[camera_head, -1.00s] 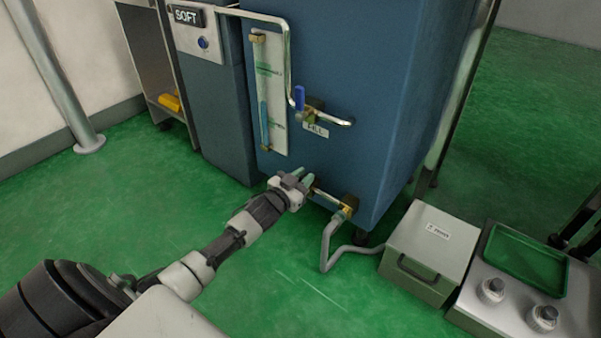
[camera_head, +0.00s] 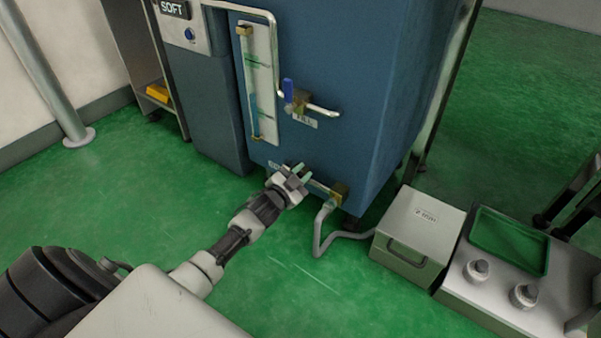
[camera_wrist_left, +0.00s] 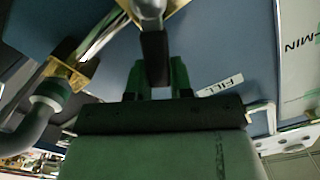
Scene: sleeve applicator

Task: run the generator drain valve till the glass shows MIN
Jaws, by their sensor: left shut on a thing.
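The blue generator (camera_head: 340,110) carries an upright sight glass (camera_head: 262,85) on a pale plate. The tube looks blue in its lower part, below the middle; I cannot read the exact level in the head view. In the left wrist view the plate (camera_wrist_left: 298,75) shows the word MIN, but the liquid level is not clear. The drain valve is low on the generator's front, with a brass fitting (camera_head: 339,192). My left gripper (camera_head: 299,173) is shut on the dark drain valve handle (camera_wrist_left: 154,58), which sits between its green fingers in the wrist view. My right gripper is not in view.
A blue-handled fill valve (camera_head: 289,91) with a bent pipe is above the drain. A grey hose (camera_head: 319,232) runs from the drain to a metal box (camera_head: 418,228). A unit with two knobs and a green tray (camera_head: 510,240) stands right. Green floor is free in front.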

